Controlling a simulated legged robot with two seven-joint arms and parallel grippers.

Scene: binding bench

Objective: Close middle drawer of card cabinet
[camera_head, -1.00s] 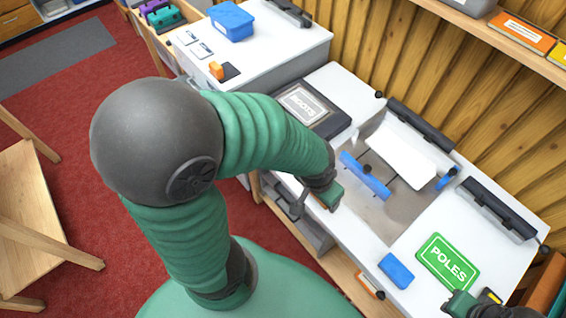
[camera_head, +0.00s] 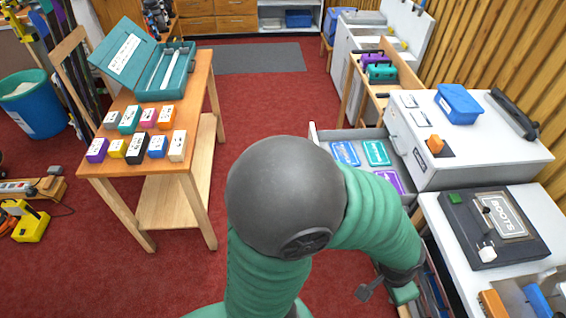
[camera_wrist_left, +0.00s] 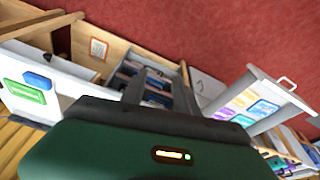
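The card cabinet (camera_head: 468,158) is a white block at the right of the head view. One grey-white drawer (camera_head: 318,134) is pulled out from it towards the left, holding blue, teal and purple cards; its level among the drawers cannot be told. My left arm covers its near part. In the left wrist view a pulled-out drawer (camera_wrist_left: 262,122) shows at right, with a metal bar handle (camera_wrist_left: 287,82). My left gripper (camera_head: 372,290) hangs low by the bench front, nearer than the drawer and apart from it; its fingers are unclear. My right gripper is out of view.
A wooden table (camera_head: 100,168) with a teal case and small boxes stands at left. Red carpet lies open between it and the cabinet. A blue box (camera_head: 458,104) sits on the cabinet. The white bench (camera_head: 440,232) with the BOOTS panel adjoins at near right.

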